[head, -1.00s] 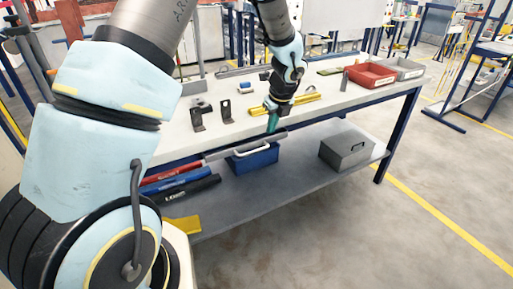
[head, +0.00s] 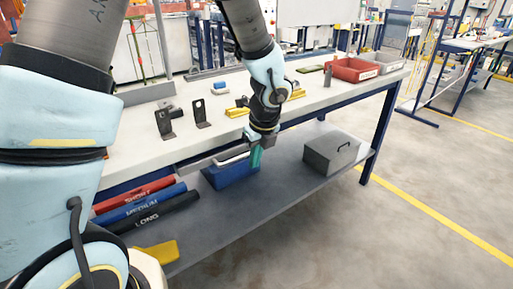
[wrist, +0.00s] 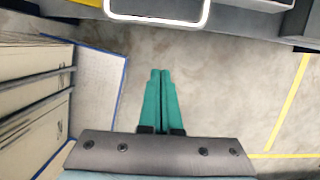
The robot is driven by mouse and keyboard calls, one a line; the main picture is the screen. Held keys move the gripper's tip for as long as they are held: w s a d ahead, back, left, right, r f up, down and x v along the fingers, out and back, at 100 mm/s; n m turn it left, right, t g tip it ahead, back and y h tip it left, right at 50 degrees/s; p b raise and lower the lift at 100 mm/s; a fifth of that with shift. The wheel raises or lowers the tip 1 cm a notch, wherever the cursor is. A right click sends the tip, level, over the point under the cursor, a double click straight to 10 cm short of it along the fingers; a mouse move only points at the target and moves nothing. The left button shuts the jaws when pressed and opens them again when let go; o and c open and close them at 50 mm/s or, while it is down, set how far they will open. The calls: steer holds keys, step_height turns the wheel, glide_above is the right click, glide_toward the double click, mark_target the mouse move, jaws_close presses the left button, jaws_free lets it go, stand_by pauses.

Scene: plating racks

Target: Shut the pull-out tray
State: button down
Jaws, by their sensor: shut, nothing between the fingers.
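The pull-out tray (head: 200,161) is a grey, low-fronted tray under the bench top, and its front stands out past the bench edge. A white bar handle (head: 230,160) shows along its front. The handle also shows at the top of the wrist view (wrist: 155,20). My gripper (head: 256,160) is shut and empty, with teal fingers pointing down. It is near the right end of the tray front and hides part of it. In the wrist view its fingertips (wrist: 160,72) are together, apart from the handle, with floor beyond them.
The bench top (head: 130,150) holds black brackets (head: 164,124), a red bin (head: 352,69) and a grey bin (head: 383,63). The lower shelf holds a blue box (head: 230,175), a grey case (head: 331,152) and labelled tubes (head: 155,207). Floor in front is free.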

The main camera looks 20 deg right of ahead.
mark_target(237, 147)
steer(key=shift+w+a+f+p, duration=0.15)
steer(key=shift+w+f+p, duration=0.1)
steer(key=shift+w, duration=0.5)
steer(key=shift+w+a+f+p, duration=0.15)
steer(key=shift+w+f+p, duration=0.15)
steer(key=shift+w, duration=0.4)
steer(key=shift+w+a+f+p, duration=0.15)
steer(key=shift+w+f+p, duration=0.1)
steer(key=shift+w, duration=0.5)
steer(key=w+p, duration=0.1)
steer(key=w, duration=0.1)
steer(key=w+a+p, duration=0.1)
steer(key=w, duration=0.1)
steer(key=shift+w+r+p, duration=0.15)
steer(key=shift+r+p, duration=0.05)
steer(key=shift+p, duration=0.1)
steer(key=shift+w+f, duration=0.1)
steer(key=shift+w, duration=0.1)
